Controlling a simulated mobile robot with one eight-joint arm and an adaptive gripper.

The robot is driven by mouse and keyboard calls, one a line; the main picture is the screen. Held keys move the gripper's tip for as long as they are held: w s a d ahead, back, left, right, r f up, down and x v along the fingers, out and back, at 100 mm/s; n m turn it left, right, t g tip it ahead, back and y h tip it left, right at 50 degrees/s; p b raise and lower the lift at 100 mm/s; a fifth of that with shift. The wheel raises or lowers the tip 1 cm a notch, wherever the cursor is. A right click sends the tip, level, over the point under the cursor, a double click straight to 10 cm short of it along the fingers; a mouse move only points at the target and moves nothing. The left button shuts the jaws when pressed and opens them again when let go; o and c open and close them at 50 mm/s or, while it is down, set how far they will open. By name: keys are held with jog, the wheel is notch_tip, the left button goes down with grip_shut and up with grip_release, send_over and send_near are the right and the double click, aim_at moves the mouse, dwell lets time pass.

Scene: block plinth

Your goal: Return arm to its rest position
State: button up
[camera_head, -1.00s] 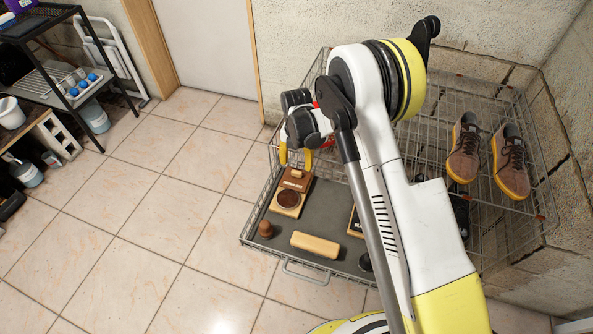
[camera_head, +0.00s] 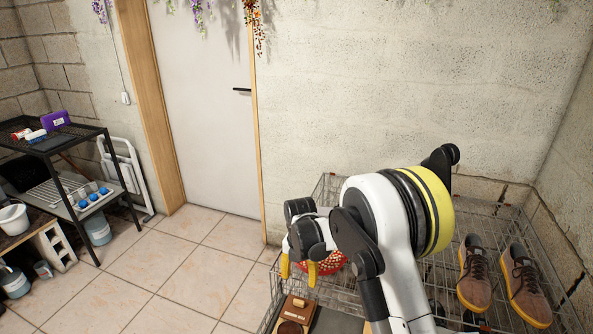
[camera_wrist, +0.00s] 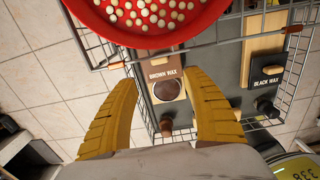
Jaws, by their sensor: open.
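My gripper (camera_head: 298,273) hangs at the end of my folded arm, above the wire rack (camera_head: 268,324). Its two yellow fingers are apart. In the wrist view my gripper (camera_wrist: 161,100) is open, with nothing between the fingertips. The fingers point toward a drawer of the rack below. My arm covers part of the rack in the head view.
A red bowl (camera_wrist: 175,32) of pale round pieces lies ahead of the fingers. A brown wax box (camera_wrist: 160,68) and a black wax box (camera_wrist: 266,78) sit in the drawer. Brown shoes (camera_head: 472,272) stand at right. A black shelf (camera_head: 100,150) stands at left; floor between is clear.

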jog(key=s+d+r+m+t, duration=0.1)
jog(key=s+d+r+m, duration=0.35)
jog(key=r, duration=0.25)
jog(key=s+d+r+m+t, duration=0.1)
jog(key=s+d+r+m, duration=0.2)
jog(key=r+m, duration=0.4)
jog(key=s+d+r+m+t, duration=0.1)
jog(key=s+d+r+m, duration=0.25)
jog(key=r, duration=0.45)
jog(key=s+d+r+m+t, duration=0.1)
jog(key=s+d+m+t, duration=0.1)
jog(key=s+m, duration=0.6)
jog(key=s+d+r+m+t, duration=0.2)
jog(key=s+d+m, duration=0.2)
jog(key=s+m, duration=0.4)
jog(key=shift+s+d+m, duration=0.4)
jog(key=shift+s, duration=0.1)
jog(key=shift+r, duration=0.1)
